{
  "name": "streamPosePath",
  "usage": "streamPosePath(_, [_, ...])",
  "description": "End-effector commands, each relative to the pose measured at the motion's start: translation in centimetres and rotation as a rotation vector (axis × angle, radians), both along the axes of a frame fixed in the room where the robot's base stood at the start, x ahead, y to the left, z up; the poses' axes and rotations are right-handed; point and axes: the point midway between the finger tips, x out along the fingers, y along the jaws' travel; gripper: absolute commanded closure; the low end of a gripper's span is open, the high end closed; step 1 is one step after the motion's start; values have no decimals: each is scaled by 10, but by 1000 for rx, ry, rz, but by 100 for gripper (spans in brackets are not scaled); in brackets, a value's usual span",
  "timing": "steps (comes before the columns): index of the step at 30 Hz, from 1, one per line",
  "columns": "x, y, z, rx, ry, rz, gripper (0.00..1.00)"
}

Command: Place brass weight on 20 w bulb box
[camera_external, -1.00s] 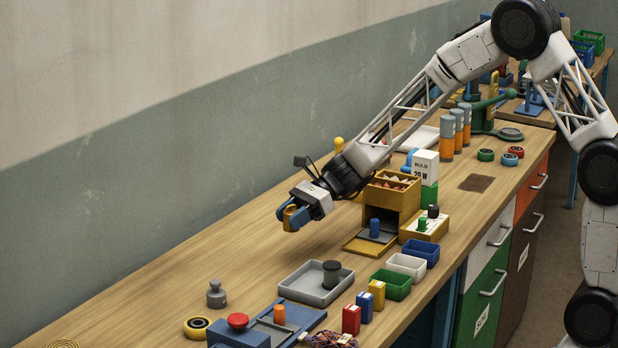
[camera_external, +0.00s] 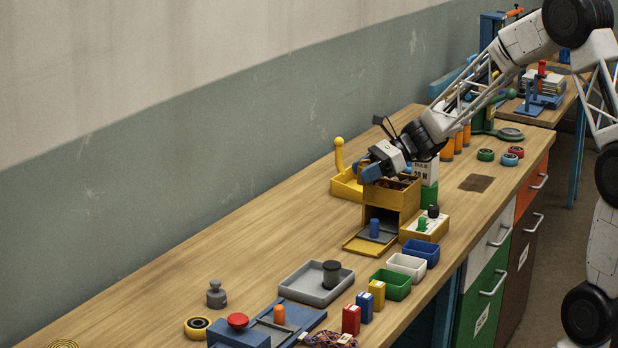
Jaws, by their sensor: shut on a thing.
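The white 20 W bulb box (camera_external: 431,173) stands on a green block (camera_external: 429,196), behind the yellow cabinet. My gripper and wrist hide part of its front and label. My gripper (camera_external: 372,172), with blue fingers, is above the left side of the yellow cabinet's open top, to the left of the bulb box and apart from it. It is shut on the brass weight, which its fingers hide almost fully from this side.
Orange and grey cylinders (camera_external: 458,140) stand behind the arm.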

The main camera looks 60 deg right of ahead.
Motion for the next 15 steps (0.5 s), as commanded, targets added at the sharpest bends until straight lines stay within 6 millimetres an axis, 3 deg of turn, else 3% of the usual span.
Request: streamPosePath(15, [-67,-89,26,-2,-1,-157,99])
